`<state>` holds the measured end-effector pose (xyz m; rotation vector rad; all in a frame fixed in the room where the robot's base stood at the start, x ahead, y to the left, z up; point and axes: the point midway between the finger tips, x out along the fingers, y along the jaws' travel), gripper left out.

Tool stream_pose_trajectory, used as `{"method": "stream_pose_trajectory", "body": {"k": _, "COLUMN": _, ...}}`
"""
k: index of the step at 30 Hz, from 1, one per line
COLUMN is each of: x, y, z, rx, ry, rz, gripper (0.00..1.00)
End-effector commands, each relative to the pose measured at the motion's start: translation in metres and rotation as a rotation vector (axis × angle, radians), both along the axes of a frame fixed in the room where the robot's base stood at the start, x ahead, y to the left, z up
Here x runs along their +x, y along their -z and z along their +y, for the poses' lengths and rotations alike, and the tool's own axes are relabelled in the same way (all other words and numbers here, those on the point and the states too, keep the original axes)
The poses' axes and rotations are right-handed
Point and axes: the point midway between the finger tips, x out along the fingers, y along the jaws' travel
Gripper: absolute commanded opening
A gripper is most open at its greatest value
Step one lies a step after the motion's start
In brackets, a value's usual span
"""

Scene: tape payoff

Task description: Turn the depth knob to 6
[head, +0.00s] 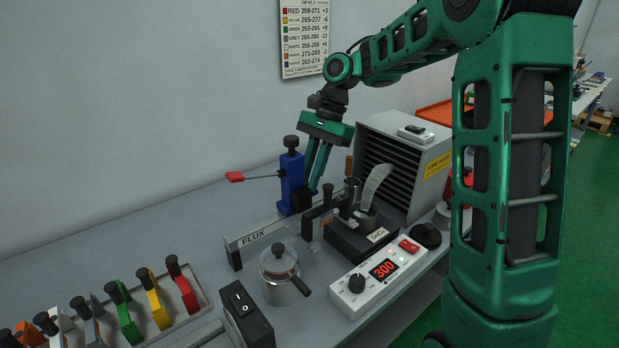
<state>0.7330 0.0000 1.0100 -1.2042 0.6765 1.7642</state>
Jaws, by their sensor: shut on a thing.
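My gripper (306,194) reaches down to the right side of the blue post (291,180), its teal fingers close together. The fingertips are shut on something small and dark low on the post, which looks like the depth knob. The fingertips hide most of it, and I cannot read any scale or number there. The blue post has a black knob (290,142) on top and a lever with a red handle (235,177) pointing left.
A bar marked FLUX (256,236), a lidded pot (281,265) and a white control box (379,281) reading 300 stand in front. A grey fume hood (391,155) stands to the right. Several coloured clamps (125,318) line the front left. Bare bench lies left of the post.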

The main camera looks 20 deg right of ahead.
Motion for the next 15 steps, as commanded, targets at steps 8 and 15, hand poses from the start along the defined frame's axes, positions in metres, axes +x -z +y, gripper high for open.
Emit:
{"method": "stream_pose_trajectory", "body": {"k": 8, "x": 0.0039, "y": -0.0023, "z": 0.0016, "rx": 0.003, "ry": -0.017, "rz": -0.014, "gripper": 0.0}}
{"method": "stream_pose_trajectory", "body": {"k": 15, "x": 0.0029, "y": -0.0019, "z": 0.0012, "rx": 0.002, "ry": -0.016, "rz": -0.01, "gripper": 0.32}}
